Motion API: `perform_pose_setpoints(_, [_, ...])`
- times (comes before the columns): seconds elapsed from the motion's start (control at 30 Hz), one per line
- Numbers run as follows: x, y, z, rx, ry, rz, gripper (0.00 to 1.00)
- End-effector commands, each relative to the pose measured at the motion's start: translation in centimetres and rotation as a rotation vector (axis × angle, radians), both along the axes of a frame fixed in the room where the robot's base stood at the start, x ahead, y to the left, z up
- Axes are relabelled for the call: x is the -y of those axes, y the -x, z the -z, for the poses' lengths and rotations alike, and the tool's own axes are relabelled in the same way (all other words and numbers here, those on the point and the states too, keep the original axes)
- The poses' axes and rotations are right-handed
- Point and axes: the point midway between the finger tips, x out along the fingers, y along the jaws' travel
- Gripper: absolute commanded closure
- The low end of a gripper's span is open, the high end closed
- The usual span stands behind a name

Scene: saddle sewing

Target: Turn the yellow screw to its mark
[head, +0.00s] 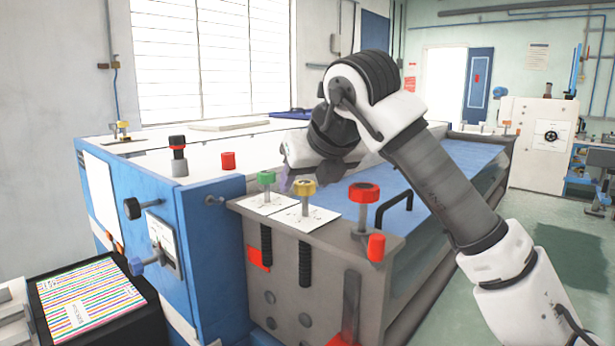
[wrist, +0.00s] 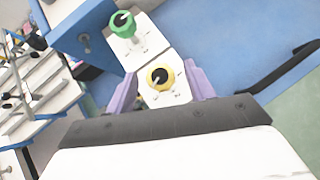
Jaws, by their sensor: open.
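The yellow screw (head: 304,188) stands upright on a white marked card (head: 300,218) on top of the grey machine block. In the wrist view the yellow screw (wrist: 160,77) shows from above, with a dark centre and a white pointer. My gripper (wrist: 162,90) is open, and its purple fingers stand on either side of the yellow screw; I cannot tell whether they touch it. In the head view my gripper (head: 288,183) is just behind and left of the yellow knob, partly hidden. The marks on the card are too small to read.
A green screw (head: 266,178) stands close to the left, also in the wrist view (wrist: 122,25). The blue top (head: 440,168) is mostly clear.

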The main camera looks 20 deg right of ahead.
Motion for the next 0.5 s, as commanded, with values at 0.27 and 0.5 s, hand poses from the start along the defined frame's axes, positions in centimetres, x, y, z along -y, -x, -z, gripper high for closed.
perform_pose_setpoints(0.27, [-0.01,0.02,-0.04,0.000,0.000,0.000,0.78])
perform_pose_setpoints(0.5, [-0.01,0.03,-0.06,0.000,0.000,-0.004,0.91])
